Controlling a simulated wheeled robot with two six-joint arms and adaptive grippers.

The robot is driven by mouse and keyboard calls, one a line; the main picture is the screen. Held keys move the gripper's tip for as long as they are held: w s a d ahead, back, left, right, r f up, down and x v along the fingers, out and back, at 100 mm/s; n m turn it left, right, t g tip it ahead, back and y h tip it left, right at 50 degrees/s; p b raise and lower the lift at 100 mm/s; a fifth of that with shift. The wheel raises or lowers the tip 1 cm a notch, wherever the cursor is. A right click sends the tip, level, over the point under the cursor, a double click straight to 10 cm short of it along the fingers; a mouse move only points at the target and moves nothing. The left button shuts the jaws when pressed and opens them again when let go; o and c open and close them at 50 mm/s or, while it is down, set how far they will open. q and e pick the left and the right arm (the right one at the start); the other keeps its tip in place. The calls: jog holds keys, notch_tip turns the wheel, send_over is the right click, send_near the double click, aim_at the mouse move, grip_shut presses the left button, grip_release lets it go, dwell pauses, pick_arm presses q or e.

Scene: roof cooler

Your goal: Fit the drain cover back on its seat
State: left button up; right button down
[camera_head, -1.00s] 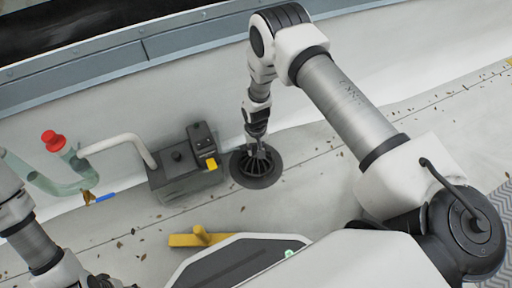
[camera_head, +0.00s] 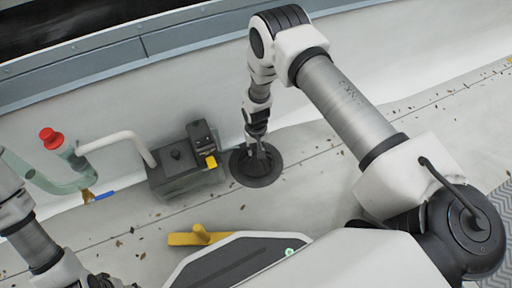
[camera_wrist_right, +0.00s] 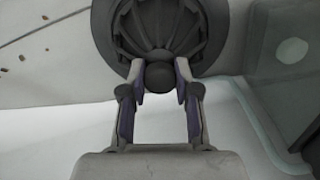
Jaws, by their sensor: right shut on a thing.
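The dark drain cover (camera_wrist_right: 160,22), a ribbed dome with a round knob, shows in the right wrist view. My right gripper (camera_wrist_right: 160,76) is shut on the knob, one finger on each side. In the head view the right gripper (camera_head: 257,150) points down over the dark round drain seat (camera_head: 256,181) in the pale floor. The cover (camera_head: 256,165) is within the seat's ring, largely merged with it; I cannot tell whether it lies fully flat. My left gripper (camera_head: 103,282) is partly visible at the bottom left edge, its fingers unclear.
A grey pump box (camera_head: 185,178) with a white pipe and a yellow tab stands left of the seat. A yellow tool (camera_head: 200,237) lies in front. Debris dots the floor.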

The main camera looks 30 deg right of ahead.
jog(key=shift+f, duration=0.3)
jog(key=shift+c, duration=1.4)
grip_release()
jog(key=shift+r, duration=0.1)
notch_tip(320, 180, up, 6)
jog(key=p, duration=0.5)
